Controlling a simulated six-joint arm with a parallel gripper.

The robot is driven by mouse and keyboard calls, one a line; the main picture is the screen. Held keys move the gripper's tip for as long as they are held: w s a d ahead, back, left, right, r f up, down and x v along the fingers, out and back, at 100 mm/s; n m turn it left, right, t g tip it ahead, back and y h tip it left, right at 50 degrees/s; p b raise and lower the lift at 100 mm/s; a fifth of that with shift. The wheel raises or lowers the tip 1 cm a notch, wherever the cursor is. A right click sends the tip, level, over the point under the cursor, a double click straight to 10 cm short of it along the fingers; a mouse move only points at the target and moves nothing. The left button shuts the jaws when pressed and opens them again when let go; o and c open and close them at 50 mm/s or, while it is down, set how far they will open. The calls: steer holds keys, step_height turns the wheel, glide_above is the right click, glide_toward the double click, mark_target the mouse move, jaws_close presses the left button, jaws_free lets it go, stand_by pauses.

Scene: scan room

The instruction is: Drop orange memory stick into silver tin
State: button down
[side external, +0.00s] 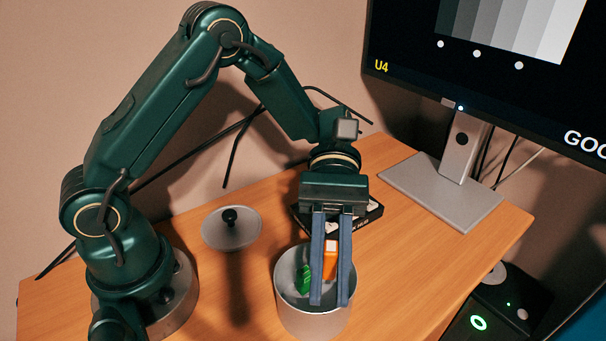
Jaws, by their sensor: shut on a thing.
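The silver tin (309,325) stands open on the wooden table near the front. My gripper (329,303) points down over the tin, with its two blue-grey fingers reaching in front of or into its opening. It is shut on the orange memory stick (329,268), which shows between the fingers with a pale patch near its top. The stick is at the tin's mouth; I cannot tell how far below the rim it is. A green object (303,279) lies inside the tin, left of the fingers.
A round grey lid with a black knob (231,233) lies left of the tin. A black box (369,216) lies behind my gripper, partly hidden. A monitor (485,75) on a silver stand (442,188) is at the back right. The table right of the tin is clear.

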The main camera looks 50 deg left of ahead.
mark_target(328, 282)
steer(key=shift+f, duration=2.2)
steer(key=c, duration=0.7)
jaws_free()
steer(key=shift+c, duration=0.2)
steer(key=shift+r, duration=0.1)
step_height(328, 282, up, 7)
